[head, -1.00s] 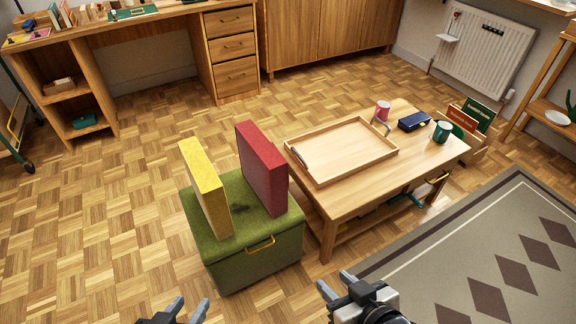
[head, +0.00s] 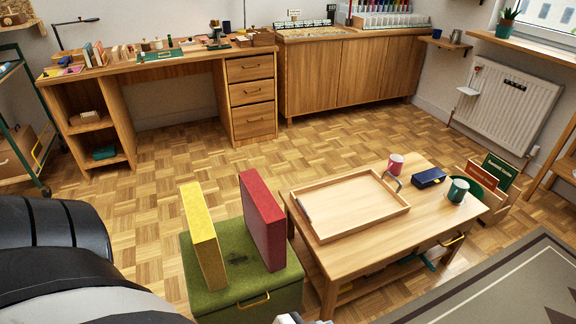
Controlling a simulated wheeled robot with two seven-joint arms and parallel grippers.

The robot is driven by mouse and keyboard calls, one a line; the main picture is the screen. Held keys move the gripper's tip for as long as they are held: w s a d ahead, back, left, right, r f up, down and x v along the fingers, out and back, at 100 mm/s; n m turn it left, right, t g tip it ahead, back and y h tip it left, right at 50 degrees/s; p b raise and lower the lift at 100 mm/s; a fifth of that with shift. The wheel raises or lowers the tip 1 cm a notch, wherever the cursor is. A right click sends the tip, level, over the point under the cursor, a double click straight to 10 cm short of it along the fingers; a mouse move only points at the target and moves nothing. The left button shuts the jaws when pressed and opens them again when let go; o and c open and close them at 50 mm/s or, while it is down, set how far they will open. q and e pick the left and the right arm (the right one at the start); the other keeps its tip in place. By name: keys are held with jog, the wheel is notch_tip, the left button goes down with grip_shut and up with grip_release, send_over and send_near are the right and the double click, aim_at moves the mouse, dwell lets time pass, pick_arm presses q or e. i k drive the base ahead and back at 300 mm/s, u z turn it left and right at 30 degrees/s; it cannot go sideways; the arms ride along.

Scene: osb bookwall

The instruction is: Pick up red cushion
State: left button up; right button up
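The red cushion (head: 262,220) stands upright on the right part of a green storage box (head: 243,268). A yellow cushion (head: 203,236) stands upright on the same box, to its left, with a gap between the two. My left arm fills the lower left of the head view, and its gripper is out of the picture. Only a small pale piece, which I cannot identify for sure, shows at the bottom edge in front of the box. Neither gripper's fingers can be seen, and nothing touches the red cushion.
A desk (head: 150,68) stands behind. Parquet floor is clear between them.

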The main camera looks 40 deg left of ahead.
aim_at(265, 221)
jog(key=i, duration=0.8)
jog(key=u, duration=3.2)
jog(key=i, duration=0.5)
jog(key=z, duration=0.05)
